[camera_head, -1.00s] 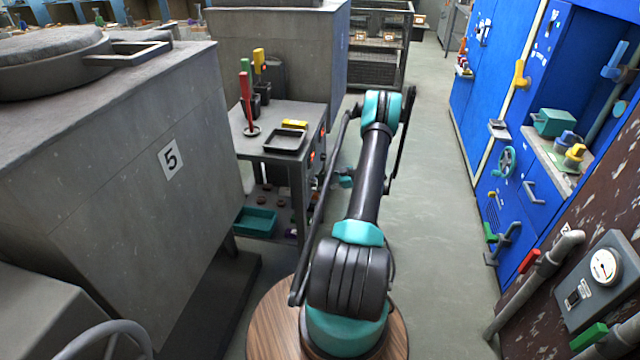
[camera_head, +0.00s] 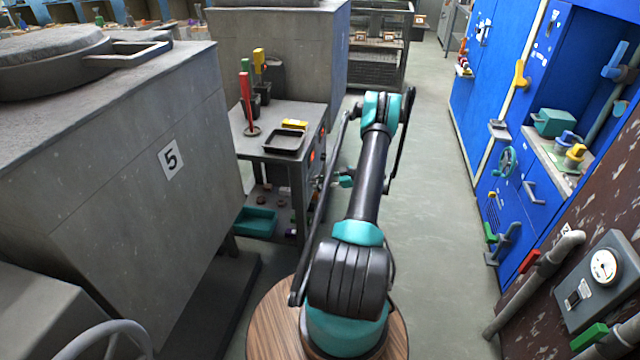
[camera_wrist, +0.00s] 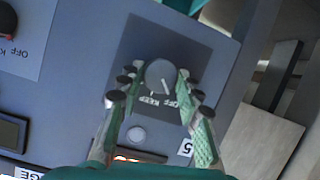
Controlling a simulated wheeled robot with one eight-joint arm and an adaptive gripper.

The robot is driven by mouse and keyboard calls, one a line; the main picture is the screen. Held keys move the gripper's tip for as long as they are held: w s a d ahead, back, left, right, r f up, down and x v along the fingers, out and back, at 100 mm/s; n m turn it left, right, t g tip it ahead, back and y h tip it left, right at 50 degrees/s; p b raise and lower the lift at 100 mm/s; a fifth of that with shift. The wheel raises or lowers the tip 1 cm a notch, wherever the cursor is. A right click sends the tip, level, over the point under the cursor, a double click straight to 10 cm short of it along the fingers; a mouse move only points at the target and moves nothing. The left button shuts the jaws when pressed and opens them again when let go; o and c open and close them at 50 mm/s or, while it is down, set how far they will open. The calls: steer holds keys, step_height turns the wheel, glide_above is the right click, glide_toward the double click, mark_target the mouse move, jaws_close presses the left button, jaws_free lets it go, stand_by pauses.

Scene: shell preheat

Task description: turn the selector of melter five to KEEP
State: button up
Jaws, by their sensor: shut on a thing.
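The selector of melter five is a round grey knob (camera_wrist: 160,76) on a dark square plate in the wrist view. A white pointer line on it points down and slightly right in the picture, toward the OFF and KEEP lettering; I cannot tell exactly which mark it meets. A label with 5 (camera_wrist: 186,147) is below right. My gripper (camera_wrist: 158,88) is shut on the knob, with a green-padded finger on each side. In the head view my gripper (camera_head: 328,182) is at the right side of the grey stand, small and partly hidden; the knob cannot be made out there.
A neighbouring dark knob (camera_wrist: 6,22) has its own OFF and KEEP plate. A pale round button (camera_wrist: 137,135) sits below the selector. Melter five (camera_head: 110,160) stands left, a grey stand (camera_head: 290,155) beside it. Blue cabinets (camera_head: 510,130) line the right; the aisle floor (camera_head: 425,190) is clear.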

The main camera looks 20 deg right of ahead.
steer(key=shift+w+d+f+m+g+y, duration=0.1)
steer(key=shift+m+g+y, duration=0.6)
steer(key=shift+m, duration=0.75)
steer(key=shift+w+d+f+m+g+y, duration=0.1)
steer(key=shift+m+g+y, duration=0.6)
steer(key=shift+m, duration=0.75)
steer(key=o, duration=1.2)
steer(key=shift+c, duration=0.2)
steer(key=v, duration=1.2)
